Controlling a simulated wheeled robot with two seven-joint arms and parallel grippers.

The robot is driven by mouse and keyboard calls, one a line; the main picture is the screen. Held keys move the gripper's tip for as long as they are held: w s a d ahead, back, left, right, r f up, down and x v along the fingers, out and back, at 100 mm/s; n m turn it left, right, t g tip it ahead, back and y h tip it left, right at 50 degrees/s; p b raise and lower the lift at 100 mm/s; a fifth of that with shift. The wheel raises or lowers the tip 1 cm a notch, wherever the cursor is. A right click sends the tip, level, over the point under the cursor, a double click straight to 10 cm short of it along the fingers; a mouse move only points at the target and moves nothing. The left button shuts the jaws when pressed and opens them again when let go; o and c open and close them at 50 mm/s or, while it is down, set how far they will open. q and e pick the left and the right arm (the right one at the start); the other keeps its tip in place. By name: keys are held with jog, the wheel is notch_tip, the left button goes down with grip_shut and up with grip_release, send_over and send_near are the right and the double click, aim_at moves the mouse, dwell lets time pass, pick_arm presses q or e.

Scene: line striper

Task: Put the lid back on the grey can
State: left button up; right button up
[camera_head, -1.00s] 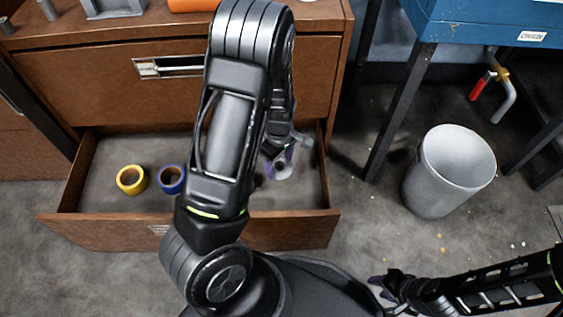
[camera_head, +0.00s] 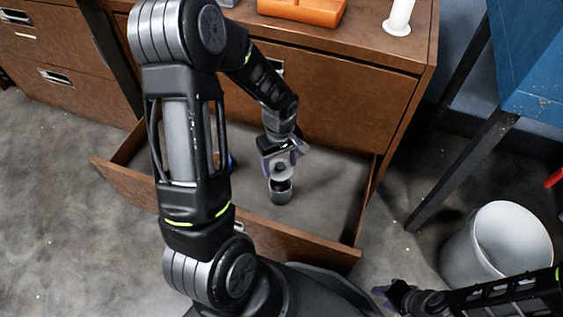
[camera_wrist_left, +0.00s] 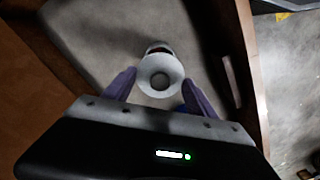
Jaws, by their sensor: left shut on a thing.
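My left gripper (camera_head: 281,163) is over the open drawer, pointing down. It is shut on a pale round lid (camera_wrist_left: 160,76), which has a round feature at its centre and sits between the purple fingers (camera_wrist_left: 160,88) in the left wrist view. The small grey can (camera_head: 281,194) stands in the drawer just below the gripper, its dark opening showing. In the left wrist view, part of the can (camera_wrist_left: 158,46) shows beyond the lid, which hides the rest. I cannot tell whether lid and can touch. My right gripper (camera_head: 388,292) is low at the right; its jaw opening is unclear.
The drawer (camera_head: 285,240) is pulled out of a brown cabinet (camera_head: 340,95). A blue roll (camera_head: 232,161) is mostly hidden behind my left arm. An orange object (camera_head: 302,9) and a white post (camera_head: 399,18) stand on top. A grey bin (camera_head: 460,250) is at the right.

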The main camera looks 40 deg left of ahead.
aim_at(280, 172)
pick_arm(q)
jog(key=shift+f, duration=0.2)
notch_tip(280, 172, down, 4)
jog(key=b, duration=0.3)
jog(key=shift+f+b, duration=0.1)
jog(key=shift+b, duration=0.2)
jog(key=shift+f+b, duration=0.8)
jog(key=shift+f, duration=0.15)
jog(key=shift+f, duration=0.1)
dwell(0.9)
grip_shut()
jog(key=shift+w+d+r, duration=0.15)
jog(key=shift+w+r, duration=0.15)
jog(key=shift+w, duration=0.05)
dwell(0.4)
dwell(0.3)
